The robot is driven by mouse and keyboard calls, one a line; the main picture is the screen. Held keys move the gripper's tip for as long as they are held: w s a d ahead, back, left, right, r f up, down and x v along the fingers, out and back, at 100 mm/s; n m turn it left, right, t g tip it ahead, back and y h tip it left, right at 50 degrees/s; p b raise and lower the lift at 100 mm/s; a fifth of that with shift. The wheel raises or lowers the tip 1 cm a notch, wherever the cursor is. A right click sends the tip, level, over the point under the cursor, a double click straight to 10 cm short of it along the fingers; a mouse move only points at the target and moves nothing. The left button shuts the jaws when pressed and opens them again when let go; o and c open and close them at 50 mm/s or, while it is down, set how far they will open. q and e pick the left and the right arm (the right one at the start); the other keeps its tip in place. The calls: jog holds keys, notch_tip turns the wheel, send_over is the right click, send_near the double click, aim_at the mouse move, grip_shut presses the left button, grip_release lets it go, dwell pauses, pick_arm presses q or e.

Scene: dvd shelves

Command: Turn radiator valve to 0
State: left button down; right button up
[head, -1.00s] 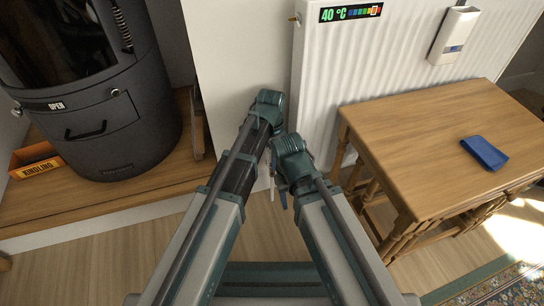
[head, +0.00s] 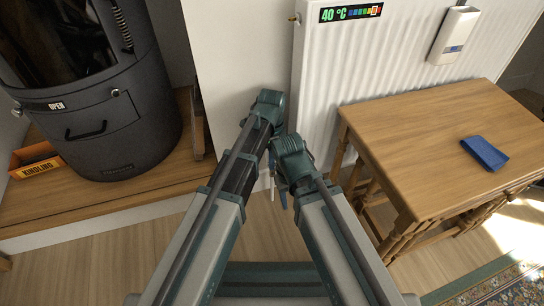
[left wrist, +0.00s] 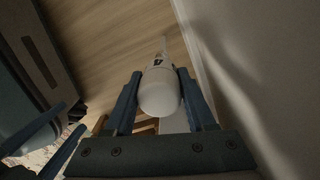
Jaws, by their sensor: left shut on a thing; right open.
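The white radiator (head: 318,75) stands against the wall at the upper middle of the head view. Its valve is hidden there behind my arms. In the left wrist view the rounded white valve head (left wrist: 160,95) sits between the two blue fingers of my left gripper (left wrist: 160,75), which is shut on it. Small dark marks show on its far part, too small to read surely. My left gripper's fingers are hidden in the head view. My right gripper (head: 277,195) is open and empty, below and right of the left wrist; its fingers also show at the left wrist view's lower left.
A dark stove (head: 95,125) and a kindling box (head: 38,165) are on the left. A 40 °C display strip (head: 350,13) is on the radiator. Wooden floor is open in front.

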pick_arm(q)
jog(key=shift+c, duration=1.2)
grip_release()
notch_tip(320, 180, up, 14)
jog(key=p, duration=1.3)
jog(key=shift+w+p, duration=0.3)
jog(key=shift+p, duration=0.1)
jog(key=shift+a+f, duration=0.1)
